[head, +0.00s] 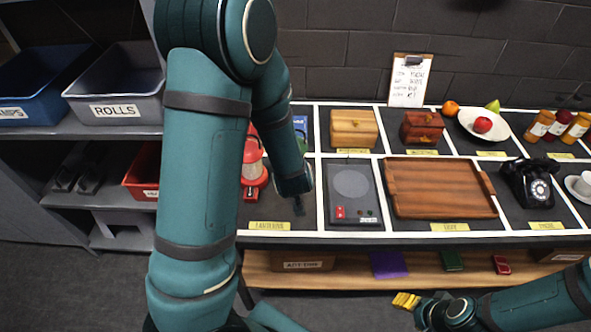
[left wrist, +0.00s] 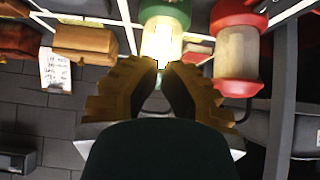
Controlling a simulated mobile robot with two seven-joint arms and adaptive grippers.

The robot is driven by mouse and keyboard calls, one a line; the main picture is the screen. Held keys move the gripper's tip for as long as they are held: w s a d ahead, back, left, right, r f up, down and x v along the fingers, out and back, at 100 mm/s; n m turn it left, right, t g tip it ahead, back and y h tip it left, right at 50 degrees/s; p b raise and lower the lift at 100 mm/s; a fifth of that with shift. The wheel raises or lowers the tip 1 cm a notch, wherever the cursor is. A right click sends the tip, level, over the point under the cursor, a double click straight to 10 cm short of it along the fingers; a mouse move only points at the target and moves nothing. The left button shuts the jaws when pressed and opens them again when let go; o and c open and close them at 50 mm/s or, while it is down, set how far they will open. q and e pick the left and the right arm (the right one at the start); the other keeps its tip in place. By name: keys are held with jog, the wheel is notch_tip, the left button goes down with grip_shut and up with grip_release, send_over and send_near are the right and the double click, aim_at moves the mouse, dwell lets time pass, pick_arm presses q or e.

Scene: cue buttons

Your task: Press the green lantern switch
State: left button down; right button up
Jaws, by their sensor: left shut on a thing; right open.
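The green lantern (left wrist: 165,14) is lit, its pale glass glowing, at top centre in the left wrist view. The red lantern (left wrist: 238,52) stands beside it and also shows left of my forearm in the head view (head: 251,160). My left gripper (left wrist: 161,64) has its fingertips together, overlapping the green lantern in the picture. I cannot make out what is between them or whether they touch the lantern. The lantern's switch is not clearly visible. My right gripper (head: 408,300) is open, low in front of the counter.
A grey device (head: 351,185) with a red switch and a wooden tray (head: 440,188) lie right of the left arm. Wooden boxes (head: 353,128), a plate of fruit (head: 466,122) and a black telephone (head: 530,185) stand further along. Shelves with bins (head: 115,85) are at left.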

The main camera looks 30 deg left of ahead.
pick_arm(q)
jog(key=shift+v, duration=0.95)
jog(key=shift+w+r, duration=0.1)
jog(key=s+d+f+m+g+h, duration=0.1)
jog(key=d+f, duration=0.2)
jog(key=f, duration=0.1)
jog(key=s+d+f+m+h, duration=0.1)
jog(key=s+d+f+h, duration=0.1)
jog(key=d+f, duration=0.1)
jog(key=s+d+f+g+h, duration=0.1)
jog(key=d+f, duration=0.3)
jog(key=shift+s+d+f+m+g+h+b, duration=0.3)
jog(key=shift+s+m+h+b, duration=0.05)
jog(key=shift+s+m+h, duration=0.05)
jog(key=s+d+f+m+g+h, duration=0.1)
jog(key=s+d+f+g+h, duration=0.2)
jog(key=s+d+f, duration=0.2)
jog(key=s+d, duration=0.2)
jog(key=d, duration=0.2)
jog(key=shift+m+h+b, duration=0.3)
jog(key=shift+h, duration=0.1)
jog(key=shift+d, duration=0.1)
